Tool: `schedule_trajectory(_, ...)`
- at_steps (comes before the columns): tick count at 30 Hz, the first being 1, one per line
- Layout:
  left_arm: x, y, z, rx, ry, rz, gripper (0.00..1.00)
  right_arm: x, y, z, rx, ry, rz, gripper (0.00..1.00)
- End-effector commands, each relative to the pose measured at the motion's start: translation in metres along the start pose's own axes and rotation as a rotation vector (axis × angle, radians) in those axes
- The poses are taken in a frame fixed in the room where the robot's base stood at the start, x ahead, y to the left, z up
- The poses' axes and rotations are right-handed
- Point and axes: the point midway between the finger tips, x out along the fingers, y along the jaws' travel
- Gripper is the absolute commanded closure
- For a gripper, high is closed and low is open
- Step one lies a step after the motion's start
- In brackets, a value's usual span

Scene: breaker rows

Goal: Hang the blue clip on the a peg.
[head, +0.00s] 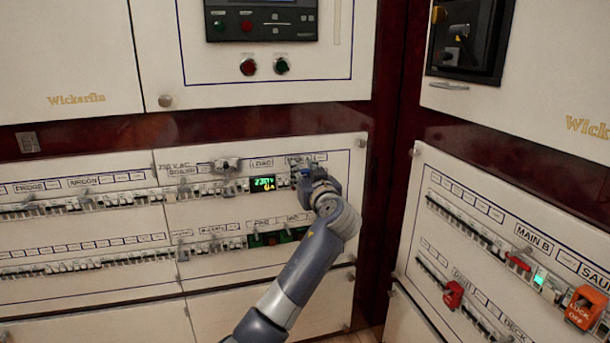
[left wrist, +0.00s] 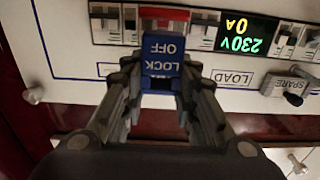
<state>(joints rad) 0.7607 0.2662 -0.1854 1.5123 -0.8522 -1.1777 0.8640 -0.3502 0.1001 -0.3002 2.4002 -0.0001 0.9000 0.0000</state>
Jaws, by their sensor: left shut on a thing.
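The blue clip (left wrist: 165,60), marked LOCK OFF, sits between the fingers of my left gripper (left wrist: 160,75) in the left wrist view. It is in front of a breaker with a red and white part (left wrist: 163,18); I cannot tell whether they touch. In the head view, my left gripper (head: 312,185) is shut at the right end of the upper breaker row, beside a partly covered label (head: 300,159). It hides the clip there. I cannot make out a peg marked A. My right gripper is not in view.
A green display (head: 263,184) is left of my gripper, and a dark part (left wrist: 294,90) is by the SPARE label. A panel knob (head: 362,143) is to the right.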

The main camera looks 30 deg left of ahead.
Motion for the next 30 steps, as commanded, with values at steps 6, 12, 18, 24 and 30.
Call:
schedule_trajectory(6, 0.005, 0.000, 0.000, 0.000, 0.000, -0.001, 0.95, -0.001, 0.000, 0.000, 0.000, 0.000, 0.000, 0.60)
schedule_trajectory(12, 0.011, 0.000, 0.000, 0.000, 0.000, 0.000, 0.95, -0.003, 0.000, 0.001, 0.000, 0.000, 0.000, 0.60)
schedule_trajectory(18, 0.016, 0.000, 0.000, -0.001, 0.000, -0.001, 0.95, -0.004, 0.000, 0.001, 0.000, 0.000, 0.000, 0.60)
schedule_trajectory(24, 0.021, 0.000, 0.000, -0.001, 0.000, -0.001, 0.95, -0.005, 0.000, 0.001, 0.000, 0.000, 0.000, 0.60)
schedule_trajectory(30, 0.023, 0.000, 0.000, 0.000, 0.000, 0.000, 0.50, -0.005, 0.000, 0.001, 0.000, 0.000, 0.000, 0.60)
